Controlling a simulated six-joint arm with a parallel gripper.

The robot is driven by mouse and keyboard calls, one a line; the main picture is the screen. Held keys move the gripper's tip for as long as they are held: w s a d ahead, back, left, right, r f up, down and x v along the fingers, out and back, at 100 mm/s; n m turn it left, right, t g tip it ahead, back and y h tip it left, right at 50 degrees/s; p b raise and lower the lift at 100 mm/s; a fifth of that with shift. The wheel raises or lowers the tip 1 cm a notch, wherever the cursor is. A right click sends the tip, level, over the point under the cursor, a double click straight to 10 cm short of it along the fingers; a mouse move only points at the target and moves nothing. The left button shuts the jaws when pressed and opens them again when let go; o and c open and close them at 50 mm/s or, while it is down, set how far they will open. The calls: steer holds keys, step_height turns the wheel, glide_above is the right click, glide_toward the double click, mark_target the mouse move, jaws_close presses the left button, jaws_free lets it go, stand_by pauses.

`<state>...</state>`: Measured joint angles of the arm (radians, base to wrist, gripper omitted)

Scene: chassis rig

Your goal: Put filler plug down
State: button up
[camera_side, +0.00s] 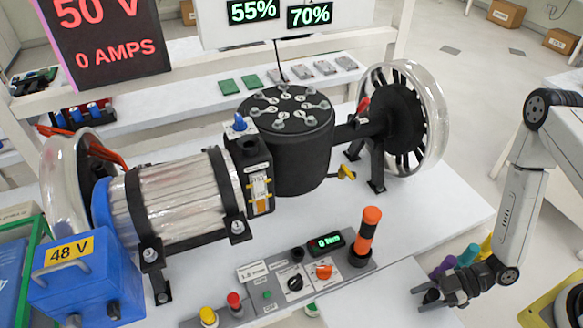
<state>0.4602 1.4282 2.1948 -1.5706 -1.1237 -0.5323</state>
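My gripper (418,299) is at the lower right, low over the front right part of the white surface. Its two dark fingers point left and stand apart, and I see nothing clearly between them. I cannot pick out a loose filler plug for sure. A blue cap (239,123) sits upright on top of the black box (250,165) beside the black round housing (291,150). My gripper is well away from it, to the lower right. A small green and white piece (312,310) lies at the front edge of the control panel, left of my gripper.
The control panel (262,290) carries knobs, a display and an orange-black post (367,237). The clear-rimmed wheel (405,118) stands at the back right. Purple, teal and yellow cylinders (467,255) are close behind my gripper. A blue 48 V box (85,285) is at the front left.

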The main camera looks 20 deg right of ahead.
steer(key=shift+o, duration=1.1)
steer(key=shift+r, duration=0.15)
steer(key=shift+d, duration=0.1)
steer(key=v, duration=1.1)
steer(key=shift+d, duration=0.4)
steer(key=shift+s+r, duration=0.1)
steer(key=shift+r, duration=0.05)
